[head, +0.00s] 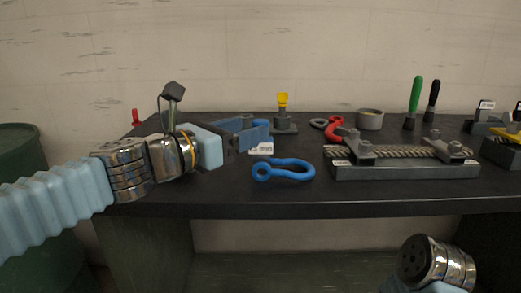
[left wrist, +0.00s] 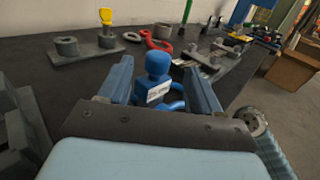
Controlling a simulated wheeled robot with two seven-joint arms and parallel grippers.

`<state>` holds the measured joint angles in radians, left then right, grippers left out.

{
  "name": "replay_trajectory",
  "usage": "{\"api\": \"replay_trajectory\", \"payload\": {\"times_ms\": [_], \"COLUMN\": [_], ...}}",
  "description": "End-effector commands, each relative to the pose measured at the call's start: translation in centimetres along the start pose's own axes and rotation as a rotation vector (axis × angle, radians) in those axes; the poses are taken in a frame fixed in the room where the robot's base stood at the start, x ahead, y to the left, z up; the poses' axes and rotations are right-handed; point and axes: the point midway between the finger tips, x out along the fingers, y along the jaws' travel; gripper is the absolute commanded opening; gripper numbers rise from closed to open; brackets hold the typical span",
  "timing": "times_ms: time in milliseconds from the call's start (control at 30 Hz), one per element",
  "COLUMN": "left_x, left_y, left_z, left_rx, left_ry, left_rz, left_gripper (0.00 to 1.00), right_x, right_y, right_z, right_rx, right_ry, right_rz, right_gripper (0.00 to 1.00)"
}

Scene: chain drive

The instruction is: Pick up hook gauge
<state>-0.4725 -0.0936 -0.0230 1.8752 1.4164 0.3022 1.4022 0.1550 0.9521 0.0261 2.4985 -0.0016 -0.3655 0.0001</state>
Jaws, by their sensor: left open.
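A blue hook-shaped piece with an eye at one end (head: 283,170) lies on the dark bench near its front edge. Part of its curve shows in the left wrist view (left wrist: 178,89), behind a blue block with a rounded knob (left wrist: 153,78) and a white label. The label (head: 262,149) also shows in the head view; its text is unreadable. I cannot tell which blue piece is the hook gauge. My left gripper (head: 252,138) is open, its fingers on either side of the blue block; contact cannot be told. My right gripper is not in view.
A grey vise-like fixture with a rope-like bar (head: 405,170) stands right of the blue hook. Behind are a yellow-topped post (head: 283,112), red shackle (head: 335,131), grey ring (head: 369,119) and green-handled tool (head: 413,100). Bare bench (head: 220,196) lies along the front.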

Motion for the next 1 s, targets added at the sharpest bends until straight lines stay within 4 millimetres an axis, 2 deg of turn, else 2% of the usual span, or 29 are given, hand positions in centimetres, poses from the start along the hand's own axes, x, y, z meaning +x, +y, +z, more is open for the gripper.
{"api": "replay_trajectory", "payload": {"times_ms": [300, 600, 1000], "left_x": [4.6, 5.1, 5.1], "left_y": [0.2, 0.3, 0.3], "left_z": [0.1, 0.1, 0.1], "left_rx": [0.0, 0.001, 0.001], "left_ry": [0.0, -0.001, 0.0], "left_rz": [-0.001, 0.0, 0.0], "left_gripper": [0.64, 0.64, 0.02], "right_x": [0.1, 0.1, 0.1], "right_y": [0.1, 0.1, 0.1], "right_z": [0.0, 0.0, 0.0], "right_rx": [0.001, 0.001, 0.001], "right_ry": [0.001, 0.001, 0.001], "right_rz": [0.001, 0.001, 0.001], "right_gripper": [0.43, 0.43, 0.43]}}
